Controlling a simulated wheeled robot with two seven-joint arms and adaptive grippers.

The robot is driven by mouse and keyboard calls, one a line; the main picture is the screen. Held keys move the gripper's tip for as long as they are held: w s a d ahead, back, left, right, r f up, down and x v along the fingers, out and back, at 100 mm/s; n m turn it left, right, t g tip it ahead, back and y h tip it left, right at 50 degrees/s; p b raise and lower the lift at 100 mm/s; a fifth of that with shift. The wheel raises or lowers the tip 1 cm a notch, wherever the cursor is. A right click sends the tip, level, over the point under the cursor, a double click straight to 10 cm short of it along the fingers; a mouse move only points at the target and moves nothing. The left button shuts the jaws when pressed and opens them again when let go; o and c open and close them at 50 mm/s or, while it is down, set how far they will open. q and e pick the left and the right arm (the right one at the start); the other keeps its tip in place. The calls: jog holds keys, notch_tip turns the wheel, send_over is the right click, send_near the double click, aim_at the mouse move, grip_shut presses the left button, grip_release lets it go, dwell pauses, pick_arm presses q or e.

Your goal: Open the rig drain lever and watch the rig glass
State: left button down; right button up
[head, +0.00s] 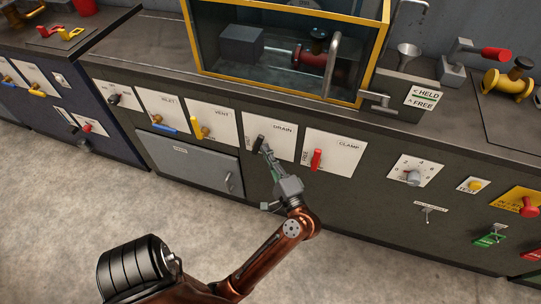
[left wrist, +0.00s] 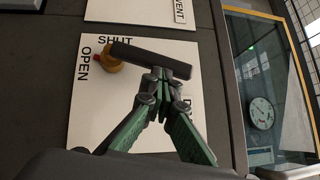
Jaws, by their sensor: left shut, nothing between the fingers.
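The drain lever has a black handle (head: 259,143) on a white plate marked DRAIN. In the left wrist view its black handle (left wrist: 130,52) runs rightward from a brass pivot (left wrist: 108,63), beside the word SHUT; OPEN is printed at the plate's left. My left gripper (head: 266,150) is shut and empty, its tips at the handle. In the left wrist view the fingertips (left wrist: 161,76) overlap the handle's edge; whether they touch cannot be told. The rig's glass case (head: 225,70) has a yellow frame and holds a red flanged spool (head: 318,62) and a grey block. My right gripper is out of view.
The vent lever (head: 202,131) is left of the drain plate, and the red clamp lever (head: 316,159) is right of it. A grey drawer (head: 190,166) with a handle lies below left. A round gauge (left wrist: 261,112) shows behind the glass. The floor in front is clear.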

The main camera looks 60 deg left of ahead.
pick_arm(q)
jog(key=shift+s+a+r, duration=0.5)
jog(key=shift+a+r, duration=0.05)
jog(key=shift+a, duration=0.1)
dwell(0.4)
jog(key=shift+r, duration=0.2)
notch_tip(320, 180, up, 10)
jog(key=shift+f, duration=0.15)
dwell(0.7)
